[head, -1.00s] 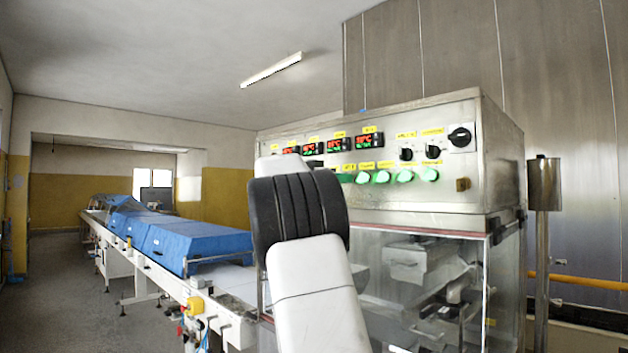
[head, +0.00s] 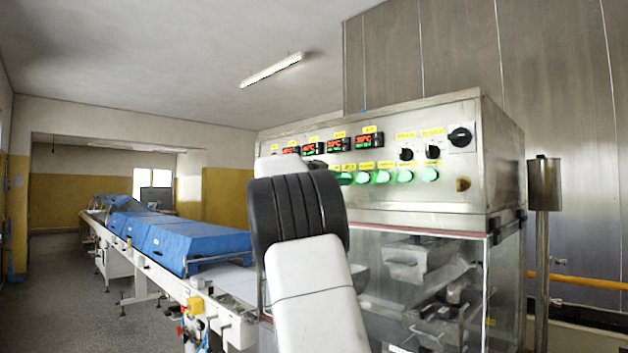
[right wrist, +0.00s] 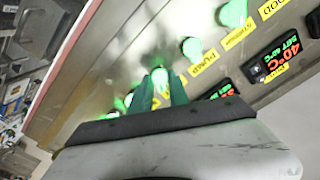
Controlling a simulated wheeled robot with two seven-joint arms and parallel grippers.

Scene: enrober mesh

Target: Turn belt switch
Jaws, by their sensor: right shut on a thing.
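A row of green-lit switches (head: 383,176) runs along the front of the steel control panel (head: 420,205). In the right wrist view my right gripper (right wrist: 158,86) reaches to the panel with its two green-tinted fingers shut on a green-lit switch (right wrist: 160,77) of that row. Its label is hidden by the fingers, so I cannot read which switch it is. Another green-lit switch (right wrist: 192,48) stands free beside the fingers. In the head view my own right arm covers most of the gripper and the panel's left part. My left gripper is not in view.
Red and green temperature displays (head: 369,140) sit above the switches. Black rotary knobs (head: 460,137) are at the panel's right. A conveyor with blue covers (head: 190,245) runs off at the left. A metal post (head: 543,220) stands right of the machine.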

